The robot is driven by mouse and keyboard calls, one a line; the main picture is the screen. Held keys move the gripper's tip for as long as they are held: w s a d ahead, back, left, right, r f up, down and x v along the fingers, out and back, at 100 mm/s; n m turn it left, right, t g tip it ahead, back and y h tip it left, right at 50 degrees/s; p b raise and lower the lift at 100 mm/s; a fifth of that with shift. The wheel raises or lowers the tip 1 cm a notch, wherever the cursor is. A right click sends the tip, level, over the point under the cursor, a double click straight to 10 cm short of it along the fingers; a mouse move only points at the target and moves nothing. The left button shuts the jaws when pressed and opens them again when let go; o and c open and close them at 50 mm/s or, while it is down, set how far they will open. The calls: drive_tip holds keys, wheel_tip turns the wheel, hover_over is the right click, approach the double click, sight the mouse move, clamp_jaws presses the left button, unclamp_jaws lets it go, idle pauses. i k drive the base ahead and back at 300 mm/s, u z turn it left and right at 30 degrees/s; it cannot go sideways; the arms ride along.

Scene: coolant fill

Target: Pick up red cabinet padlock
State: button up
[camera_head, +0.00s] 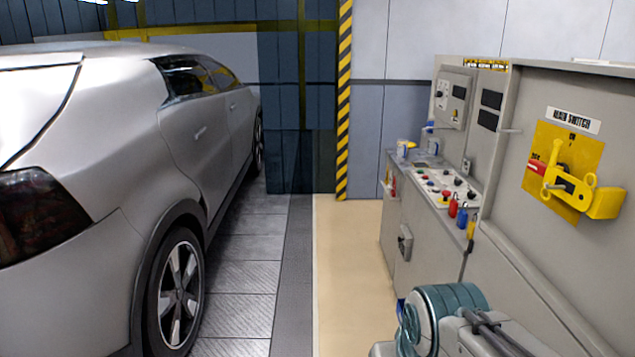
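A small red padlock-like item (452,208) hangs at the right front edge of the grey control console, beside a blue one (462,216) and a yellow one (471,229). They are small in the picture, so I cannot make out their shackles. Part of my own arm, with teal and grey links, shows at the bottom right, nearer to me than the console. My gripper's fingertips do not show.
The grey console (394,230) has a sloped button panel (440,190). To its right is a large cabinet with a yellow main switch (570,180). A silver car (110,150) stands left. The beige floor strip (345,270) is clear.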

sight(454, 204)
drive_tip(key=u, duration=0.25)
drive_tip(key=i, duration=2.85)
drive_tip(key=z, duration=1.85)
drive_tip(key=i, duration=0.8)
drive_tip(key=z, duration=0.75)
